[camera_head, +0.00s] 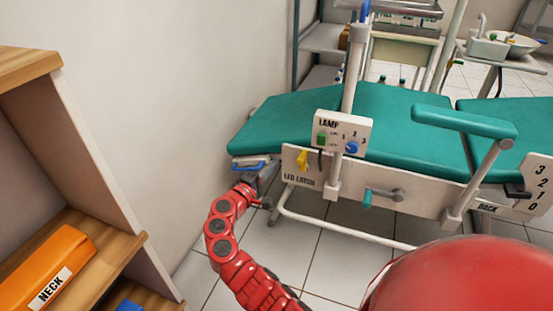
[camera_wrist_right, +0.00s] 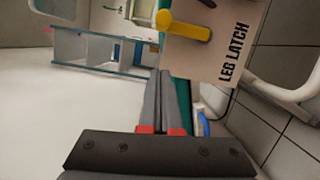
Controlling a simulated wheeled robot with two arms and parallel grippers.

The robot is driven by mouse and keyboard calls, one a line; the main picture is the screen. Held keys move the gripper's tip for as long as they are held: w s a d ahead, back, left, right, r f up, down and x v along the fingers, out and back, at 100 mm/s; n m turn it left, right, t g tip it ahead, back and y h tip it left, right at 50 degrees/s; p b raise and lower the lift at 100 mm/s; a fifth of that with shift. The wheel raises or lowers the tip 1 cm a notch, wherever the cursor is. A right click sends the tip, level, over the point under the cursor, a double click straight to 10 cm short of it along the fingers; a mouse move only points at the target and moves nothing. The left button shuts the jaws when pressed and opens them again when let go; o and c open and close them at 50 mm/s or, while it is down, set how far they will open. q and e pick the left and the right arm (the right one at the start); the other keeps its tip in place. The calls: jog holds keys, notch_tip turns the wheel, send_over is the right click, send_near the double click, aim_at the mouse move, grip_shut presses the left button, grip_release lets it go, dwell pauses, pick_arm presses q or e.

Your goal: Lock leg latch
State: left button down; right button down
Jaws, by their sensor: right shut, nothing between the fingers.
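The yellow leg latch (camera_head: 302,160) sits on the white side panel (camera_head: 377,181) of the green dental chair, above the leg latch lettering. In the wrist view, the yellow latch (camera_wrist_right: 185,27) is at the top, on the panel marked LEG LATCH (camera_wrist_right: 232,52). My right gripper (camera_head: 268,172) is at the chair's leg end, left of the latch and apart from it. Its dark fingers (camera_wrist_right: 160,78) are shut and empty in the wrist view, pointing past the latch's left side. My left gripper is not in view.
A blue handle (camera_head: 248,164) is at the chair's leg end, beside my right gripper. The lamp post with its LAMP panel (camera_head: 342,133) stands right of the latch. A shelf with an orange NECK box (camera_head: 45,270) is at left. A wall is close behind.

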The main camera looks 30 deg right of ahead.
jog(key=p+v, duration=0.1)
jog(key=v, duration=0.5)
jog(key=shift+a+f+p, duration=0.15)
jog(key=shift+a+p, duration=0.05)
jog(key=shift+p, duration=0.15)
jog(key=shift+s, duration=0.15)
